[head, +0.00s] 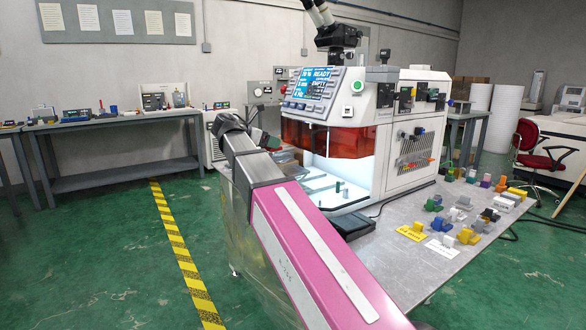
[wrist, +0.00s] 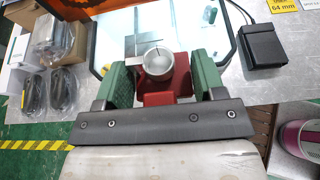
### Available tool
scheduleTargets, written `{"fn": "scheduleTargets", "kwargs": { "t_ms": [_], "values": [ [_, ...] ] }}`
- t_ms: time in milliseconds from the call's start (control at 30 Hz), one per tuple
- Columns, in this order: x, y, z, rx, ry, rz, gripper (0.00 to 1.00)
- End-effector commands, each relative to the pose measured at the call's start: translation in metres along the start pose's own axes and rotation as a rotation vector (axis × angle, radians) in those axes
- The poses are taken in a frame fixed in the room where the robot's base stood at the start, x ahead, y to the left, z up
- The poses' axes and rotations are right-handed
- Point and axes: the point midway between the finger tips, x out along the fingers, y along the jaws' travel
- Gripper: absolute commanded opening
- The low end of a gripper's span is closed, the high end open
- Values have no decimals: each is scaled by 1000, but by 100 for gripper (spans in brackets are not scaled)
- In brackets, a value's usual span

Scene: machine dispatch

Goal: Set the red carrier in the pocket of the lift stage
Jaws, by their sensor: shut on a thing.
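The red carrier (wrist: 180,78) is between the two green fingers of my gripper (wrist: 163,74) in the wrist view. A round silver part (wrist: 158,63) sits on top of it. My gripper is shut on the carrier, which is in front of the machine's lit chamber. In the head view my arm's end shows small at the chamber's left side, and the carrier is mostly hidden there. The lit chamber floor (head: 330,193) holds small green and grey parts. I cannot clearly make out the lift stage or its pocket; grey plates lie just beyond the carrier in the wrist view.
The machine (head: 372,115) has an orange shield (head: 350,143) above the chamber opening. A black pedal-like box (wrist: 247,51) lies right of the opening. Bagged items and coiled cables (wrist: 68,85) lie left. Several coloured blocks cover the metal table (head: 395,265) at right.

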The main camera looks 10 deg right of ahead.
Motion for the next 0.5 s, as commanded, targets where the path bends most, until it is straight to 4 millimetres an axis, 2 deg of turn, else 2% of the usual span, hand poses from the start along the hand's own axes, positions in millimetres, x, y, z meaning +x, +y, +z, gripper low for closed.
{"fn": "scheduleTargets", "kwargs": {
  "t_ms": [300,500],
  "values": [
    [67,22,-11,-1,0,-4,36],
    [105,34,-18,0,0,-2,36]
  ]
}}
